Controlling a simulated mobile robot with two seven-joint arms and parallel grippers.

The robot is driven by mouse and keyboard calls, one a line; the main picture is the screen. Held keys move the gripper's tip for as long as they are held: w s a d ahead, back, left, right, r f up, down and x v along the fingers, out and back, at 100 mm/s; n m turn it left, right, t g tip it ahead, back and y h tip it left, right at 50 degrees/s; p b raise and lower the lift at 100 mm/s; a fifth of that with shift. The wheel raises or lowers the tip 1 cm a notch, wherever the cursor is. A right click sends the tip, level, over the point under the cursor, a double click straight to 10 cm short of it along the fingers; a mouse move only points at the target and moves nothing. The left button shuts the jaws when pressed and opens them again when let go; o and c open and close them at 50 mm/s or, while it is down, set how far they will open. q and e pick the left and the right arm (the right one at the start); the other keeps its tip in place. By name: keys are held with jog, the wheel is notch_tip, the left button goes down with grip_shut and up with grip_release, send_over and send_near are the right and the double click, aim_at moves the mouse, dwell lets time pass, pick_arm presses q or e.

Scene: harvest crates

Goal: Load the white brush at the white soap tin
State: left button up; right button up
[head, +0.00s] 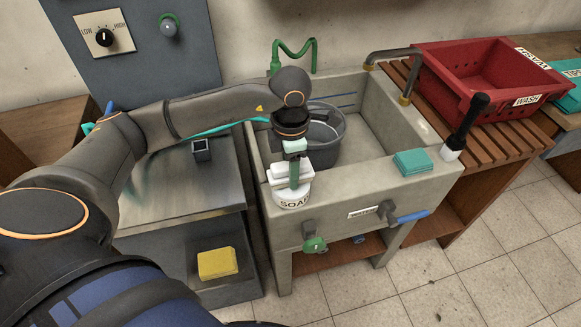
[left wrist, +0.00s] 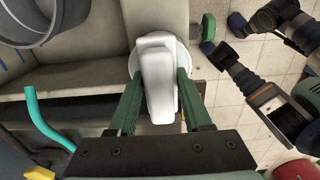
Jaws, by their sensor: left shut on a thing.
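The white brush (head: 280,171) is between the green fingers of my left gripper (head: 295,173), which is shut on it. In the left wrist view the brush (left wrist: 157,78) is a white block with a rounded end, held between both fingers. The round white soap tin (head: 291,200), lettered SOAP, is directly below the brush at the front left of the sink. The tin's rim (left wrist: 134,63) shows past the brush in the left wrist view. The brush covers much of the tin's top, and I cannot tell whether they touch.
The stone sink (head: 385,190) holds a grey bucket (head: 328,150). A teal sponge (head: 412,162) and a black-handled tool (head: 465,125) are on its right side. A red WASH crate (head: 490,85) stands right. A yellow sponge (head: 217,262) lies low left.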

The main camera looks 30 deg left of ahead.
pick_arm(q)
jog(key=shift+s+f+b, duration=0.1)
jog(key=shift+f+b, duration=0.5)
dwell(2.1)
jog(key=shift+r+p, duration=2.35)
jog(key=shift+r, duration=1.25)
